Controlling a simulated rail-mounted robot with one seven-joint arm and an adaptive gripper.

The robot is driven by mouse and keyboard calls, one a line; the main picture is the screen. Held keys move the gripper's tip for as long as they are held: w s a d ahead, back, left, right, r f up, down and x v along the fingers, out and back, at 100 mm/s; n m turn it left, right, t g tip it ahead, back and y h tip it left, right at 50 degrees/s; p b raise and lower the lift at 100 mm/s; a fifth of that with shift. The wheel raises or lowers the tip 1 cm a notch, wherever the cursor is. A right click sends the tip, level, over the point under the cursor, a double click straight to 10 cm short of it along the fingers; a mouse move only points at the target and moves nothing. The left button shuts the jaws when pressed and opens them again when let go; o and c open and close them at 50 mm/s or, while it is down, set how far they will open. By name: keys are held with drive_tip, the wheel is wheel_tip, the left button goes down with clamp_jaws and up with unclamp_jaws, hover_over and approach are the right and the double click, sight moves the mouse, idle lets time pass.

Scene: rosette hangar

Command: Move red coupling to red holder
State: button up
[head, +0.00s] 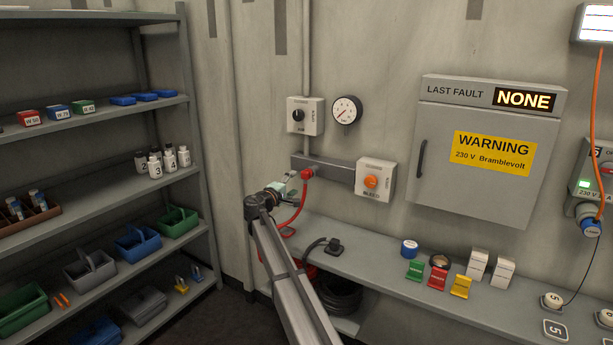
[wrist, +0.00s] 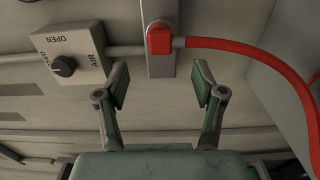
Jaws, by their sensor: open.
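The red coupling (head: 307,173) sits on a grey wall-mounted bar, with a red hose running down from it. In the wrist view the red coupling (wrist: 158,40) lies beyond my fingertips, between their lines, and appears untouched. My gripper (head: 288,183) is near the wall, just left of the coupling; in the wrist view (wrist: 161,82) its fingers are apart with nothing between them. A red stand-like piece (head: 437,278) is on the bench between a green and a yellow one; I cannot tell whether it is the red holder.
A BLEED box (head: 375,182) is right of the coupling. An AIR switch box (head: 305,116) and a gauge (head: 346,110) are above. The red hose (wrist: 245,45) arcs right in the wrist view. A black fitting (head: 333,246) is on the bench. Shelves (head: 110,200) stand left.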

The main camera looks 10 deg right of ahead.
sight(304, 176)
drive_tip(key=shift+w+d, duration=0.1)
drive_tip(key=x, duration=0.7)
drive_tip(key=shift+w+d+f, duration=0.15)
drive_tip(key=shift+w+d, duration=0.05)
drive_tip(key=shift+w, duration=0.15)
drive_tip(key=shift+w+d, duration=0.35)
drive_tip(key=shift+d, duration=0.05)
drive_tip(key=shift+b, duration=1)
idle(0.6)
drive_tip(key=shift+c, duration=0.4)
clamp_jaws()
drive_tip(key=shift+s+a, duration=0.15)
drive_tip(key=shift+s, duration=0.05)
